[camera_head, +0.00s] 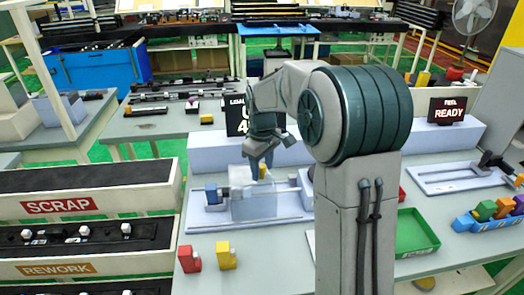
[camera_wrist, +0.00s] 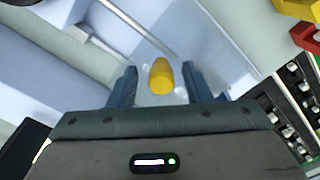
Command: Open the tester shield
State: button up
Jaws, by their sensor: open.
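The tester shield (camera_head: 254,207) is a translucent, pale box over the tester (camera_head: 292,205) in the middle of the bench. A yellow knob (camera_head: 262,171) stands at the top of the shield. In the wrist view the knob (camera_wrist: 161,77) shows between the two dark fingers, with a gap on each side. My gripper (camera_head: 259,160) is open and points down at the knob. How deep the fingers reach beside the knob is hard to tell. What lies under the shield is partly hidden.
A red block (camera_head: 190,259) and a yellow block (camera_head: 227,256) stand in front of the tester. A green tray (camera_head: 408,233) lies to the right. The SCRAP bin (camera_head: 85,207) and REWORK bin (camera_head: 85,268) are at the left. A READY display (camera_head: 449,110) stands behind.

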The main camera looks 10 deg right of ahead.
notch_tip(320, 180, up, 13)
dwell(0.3)
jog(key=s+d+f+m+t, duration=0.1)
jog(key=s+f+m, duration=0.3)
jog(key=s, duration=0.8)
jog(key=s+d+f+m+t, duration=0.1)
jog(key=s+f+m, duration=0.3)
jog(key=s, duration=0.9)
jog(key=shift+s+f+t, duration=0.3)
jog(key=shift+f+t, duration=0.2)
jog(key=shift+f, duration=0.35)
jog(key=shift+d, duration=0.1)
